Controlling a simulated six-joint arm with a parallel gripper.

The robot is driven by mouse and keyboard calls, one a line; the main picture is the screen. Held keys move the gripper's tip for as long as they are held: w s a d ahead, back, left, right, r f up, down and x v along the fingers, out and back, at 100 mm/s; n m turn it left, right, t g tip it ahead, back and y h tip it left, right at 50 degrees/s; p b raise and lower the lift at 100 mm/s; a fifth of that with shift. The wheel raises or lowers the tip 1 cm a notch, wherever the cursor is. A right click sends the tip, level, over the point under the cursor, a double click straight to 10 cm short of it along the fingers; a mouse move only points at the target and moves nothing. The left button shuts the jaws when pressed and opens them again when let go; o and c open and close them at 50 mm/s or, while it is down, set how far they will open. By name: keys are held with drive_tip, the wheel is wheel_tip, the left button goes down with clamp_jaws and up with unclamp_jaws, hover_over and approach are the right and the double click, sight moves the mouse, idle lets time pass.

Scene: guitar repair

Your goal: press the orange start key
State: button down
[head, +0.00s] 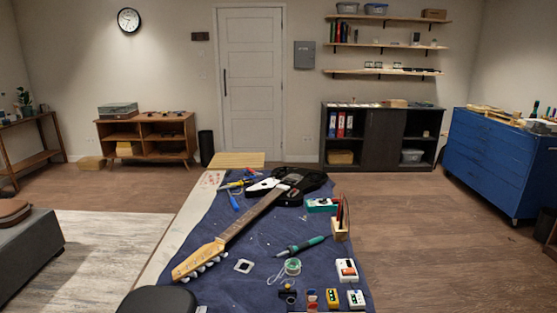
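A small white box (346,277) sits near the right edge of the blue work mat, in the lower middle of the head view. An orange-red key (348,267) shows on its top. The key is too small to read any marking, so I cannot tell for sure that it is the start key. Nothing covers it or touches it. My gripper is not in view.
A yellow box (333,297), a second white box (356,299) and a small red item (312,299) stand just nearer. A green-handled soldering iron (307,245), solder spool (292,267) and guitar (256,215) lie on the mat (215,285). A wooden holder (340,231) stands behind the white box.

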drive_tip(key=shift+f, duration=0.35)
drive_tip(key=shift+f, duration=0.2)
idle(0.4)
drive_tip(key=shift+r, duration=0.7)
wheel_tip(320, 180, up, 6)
